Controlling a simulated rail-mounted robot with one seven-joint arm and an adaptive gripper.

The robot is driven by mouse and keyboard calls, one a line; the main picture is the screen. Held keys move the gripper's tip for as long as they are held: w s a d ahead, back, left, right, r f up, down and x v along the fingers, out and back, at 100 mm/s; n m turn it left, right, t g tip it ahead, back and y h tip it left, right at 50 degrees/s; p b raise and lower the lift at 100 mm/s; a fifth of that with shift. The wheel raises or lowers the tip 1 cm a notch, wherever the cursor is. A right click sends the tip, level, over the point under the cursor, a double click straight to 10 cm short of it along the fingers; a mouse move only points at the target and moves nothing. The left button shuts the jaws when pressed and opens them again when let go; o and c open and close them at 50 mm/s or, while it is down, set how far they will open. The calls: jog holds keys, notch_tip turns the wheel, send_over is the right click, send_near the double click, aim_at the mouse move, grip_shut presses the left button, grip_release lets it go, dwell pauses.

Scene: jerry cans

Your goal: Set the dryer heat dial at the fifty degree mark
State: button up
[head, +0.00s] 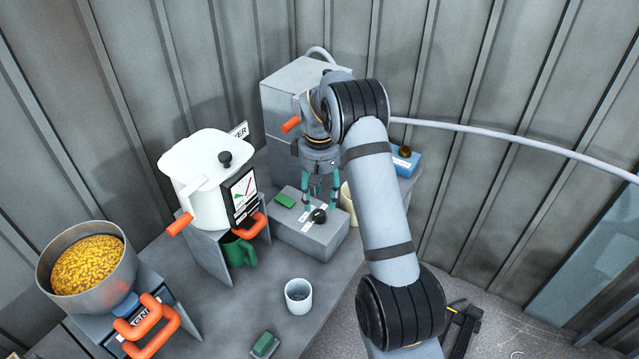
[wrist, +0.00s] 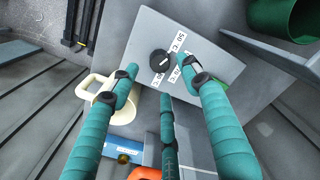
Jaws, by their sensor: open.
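The heat dial is a black round knob (head: 318,215) on top of a grey box (head: 302,240). In the wrist view the knob (wrist: 160,63) carries a pale line, and white labels (wrist: 178,42) with small print lie beside it. One label seems to show "50", but I cannot read them surely. My gripper (head: 321,203) has teal fingers and points down just above the box, close to the knob. In the wrist view its fingers (wrist: 157,78) are spread around the near side of the knob, open and empty. I cannot tell whether any fingertip touches the knob.
A cream mug (wrist: 103,92) stands close beside the box. A white jug-like vessel (head: 205,175), a green mug (head: 238,250), a pale cup (head: 299,295) and a pan of yellow grains (head: 85,268) stand leftward. A blue box (head: 404,161) is at right.

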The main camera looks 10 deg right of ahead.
aim_at(320, 213)
notch_tip(320, 213, up, 6)
jog(key=shift+r, duration=0.15)
dwell(0.5)
notch_tip(320, 213, down, 12)
jog(key=shift+f, duration=0.1)
dwell(0.4)
